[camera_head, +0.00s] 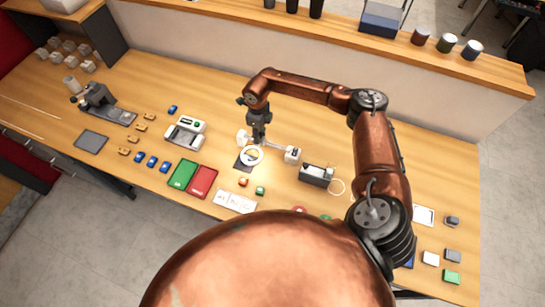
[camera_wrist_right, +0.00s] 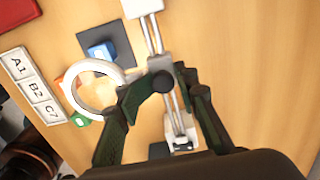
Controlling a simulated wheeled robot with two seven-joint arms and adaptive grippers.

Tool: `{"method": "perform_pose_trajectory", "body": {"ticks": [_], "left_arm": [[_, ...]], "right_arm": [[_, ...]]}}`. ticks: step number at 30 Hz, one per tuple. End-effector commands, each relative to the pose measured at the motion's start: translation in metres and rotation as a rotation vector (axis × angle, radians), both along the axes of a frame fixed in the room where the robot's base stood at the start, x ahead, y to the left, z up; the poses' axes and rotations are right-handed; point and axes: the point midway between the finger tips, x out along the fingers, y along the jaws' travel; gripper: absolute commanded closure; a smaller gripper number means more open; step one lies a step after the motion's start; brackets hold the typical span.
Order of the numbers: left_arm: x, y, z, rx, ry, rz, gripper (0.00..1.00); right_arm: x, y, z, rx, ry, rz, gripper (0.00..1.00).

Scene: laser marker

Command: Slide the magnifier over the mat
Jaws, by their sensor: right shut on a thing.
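The magnifier (camera_head: 251,155) is a white ring on a carriage along a pair of metal rails, which run between white end blocks. My right gripper (camera_head: 259,139) is shut on the magnifier's carriage, beside the ring. The ring also shows in the right wrist view (camera_wrist_right: 76,95), left of the fingers. The dark mat (camera_head: 240,166) lies on the table, and the ring overlaps part of it in the head view. In the right wrist view the mat (camera_wrist_right: 125,45) carries a blue block (camera_wrist_right: 101,51) and shows mostly above the ring. My left gripper is not in view.
Green (camera_head: 183,174) and red (camera_head: 202,181) trays lie left of the mat. A white label strip (camera_head: 235,201) and small orange (camera_head: 243,181) and green (camera_head: 260,190) blocks lie in front. A grey box device (camera_head: 317,175) stands to the right. A white machine (camera_head: 186,132) stands left.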

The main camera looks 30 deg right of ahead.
Motion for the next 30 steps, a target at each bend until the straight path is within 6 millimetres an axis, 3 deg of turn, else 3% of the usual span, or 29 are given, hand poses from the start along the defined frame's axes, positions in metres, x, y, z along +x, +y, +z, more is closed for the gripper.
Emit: {"method": "perform_pose_trajectory", "body": {"ticks": [20,21,25,30], "left_arm": [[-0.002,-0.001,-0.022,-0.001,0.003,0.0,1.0],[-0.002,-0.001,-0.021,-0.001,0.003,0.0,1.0],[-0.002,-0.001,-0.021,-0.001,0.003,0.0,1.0],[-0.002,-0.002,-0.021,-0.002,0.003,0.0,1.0]], "right_arm": [[0.027,0.014,-0.003,-0.013,-0.003,-0.007,0.86],[0.026,0.014,-0.003,-0.012,-0.003,-0.007,0.71],[0.026,0.015,-0.003,-0.011,-0.002,-0.006,0.62],[0.025,0.017,-0.003,-0.01,-0.001,-0.004,0.62]]}}
